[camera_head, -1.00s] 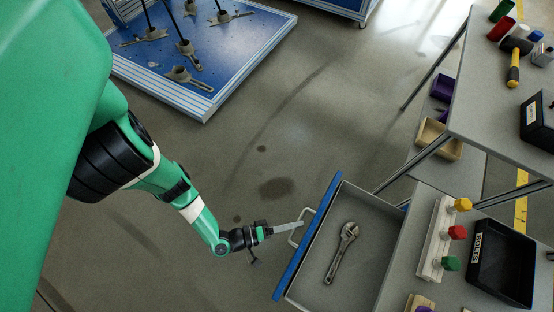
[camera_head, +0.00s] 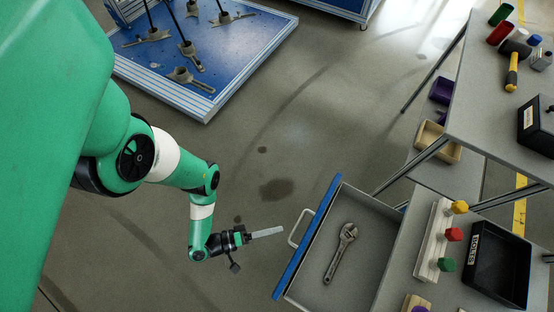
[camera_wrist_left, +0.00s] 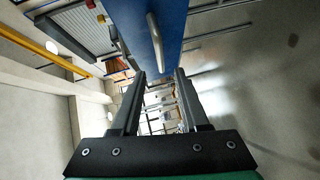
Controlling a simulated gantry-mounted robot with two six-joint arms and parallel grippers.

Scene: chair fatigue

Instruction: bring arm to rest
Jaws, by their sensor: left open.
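My left gripper (camera_head: 266,232) hangs over the bare floor, left of the open drawer. Its fingertips point at the drawer's handle (camera_head: 300,228) with a gap between them. In the left wrist view my left gripper (camera_wrist_left: 160,75) has its two fingers apart with nothing between them. The drawer (camera_head: 360,204) is pulled open, and a wrench (camera_head: 341,252) lies inside it. The drawer's blue front and its handle (camera_wrist_left: 155,42) show at the top of the left wrist view. My right gripper is not in view.
A bench on the right holds a black bin (camera_head: 500,264) and a rack with yellow, red and green knobs (camera_head: 453,235). A hammer (camera_head: 511,72) lies on the upper table. A blue platform (camera_head: 235,60) stands at the back left. The floor between is clear.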

